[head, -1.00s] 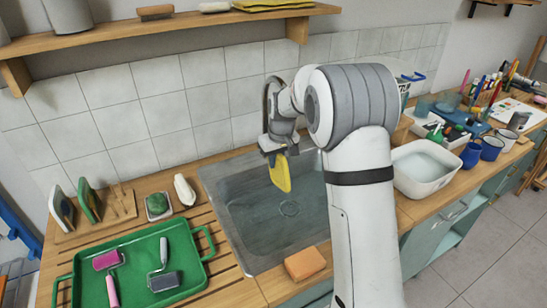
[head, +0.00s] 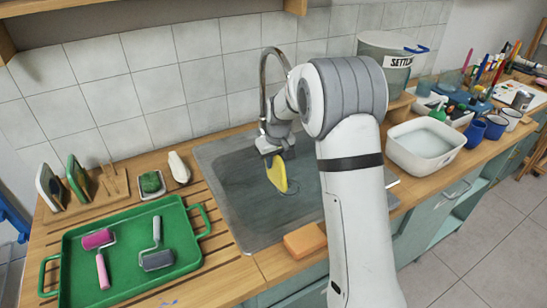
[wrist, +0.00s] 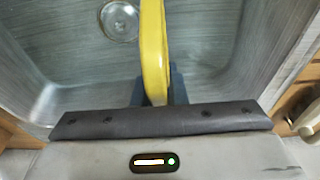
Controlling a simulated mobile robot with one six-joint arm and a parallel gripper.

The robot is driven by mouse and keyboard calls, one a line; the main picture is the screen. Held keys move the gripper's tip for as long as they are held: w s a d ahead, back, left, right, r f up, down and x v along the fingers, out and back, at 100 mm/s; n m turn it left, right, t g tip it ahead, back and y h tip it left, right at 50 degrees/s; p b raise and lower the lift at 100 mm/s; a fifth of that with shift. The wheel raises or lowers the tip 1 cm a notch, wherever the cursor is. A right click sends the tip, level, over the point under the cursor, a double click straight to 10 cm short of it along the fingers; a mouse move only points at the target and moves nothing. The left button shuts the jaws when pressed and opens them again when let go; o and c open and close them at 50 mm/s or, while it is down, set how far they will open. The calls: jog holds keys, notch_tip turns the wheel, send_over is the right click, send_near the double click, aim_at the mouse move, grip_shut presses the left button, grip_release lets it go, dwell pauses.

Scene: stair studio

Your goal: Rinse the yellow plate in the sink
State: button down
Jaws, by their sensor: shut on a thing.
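The yellow plate (head: 277,173) hangs on edge from my gripper (head: 274,153), over the sink (head: 232,190). In the wrist view the plate (wrist: 153,50) stands edge-on between the dark fingers (wrist: 158,88), which are shut on it. The sink's drain (wrist: 119,21) shows to the left of the plate. The curved metal faucet (head: 266,75) rises behind my gripper at the back of the sink. I cannot see water running onto the plate. My arm hides the right part of the sink in the head view.
A green tray (head: 192,262) with two paint rollers lies left of the sink. An orange sponge (head: 305,240) lies at the front edge. A white basin (head: 425,150) and blue mugs stand right. A bucket (head: 385,55) stands behind on a raised wooden stand.

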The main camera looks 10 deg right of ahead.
aim_at(273, 183)
jog(key=shift+s+d+f+b+x, duration=0.1)
jog(key=shift+s+b+x, duration=0.2)
jog(key=shift+b+x, duration=1)
jog(key=shift+s+d+f+b+x, duration=0.15)
jog(key=shift+s+b+x, duration=0.3)
jog(key=shift+x, duration=1.6)
jog(key=shift+s+d+r+b+x, duration=0.1)
jog(key=shift+s+b+x, duration=0.1)
jog(key=shift+b+x, duration=1.15)
jog(key=shift+f+p, duration=0.3)
jog(key=shift+p, duration=0.15)
jog(key=shift+w+a+r+p+v, duration=0.2)
jog(key=shift+w+p+v, duration=0.4)
jog(key=shift+p+v, duration=2)
jog(key=shift+w+a+r+p+v, duration=0.2)
jog(key=shift+w+p+v, duration=0.75)
jog(key=shift+v, duration=2.95)
jog(key=shift+w+a+p+v, duration=0.3)
jog(key=shift+p+v, duration=1.9)
jog(key=shift+v, duration=1.05)
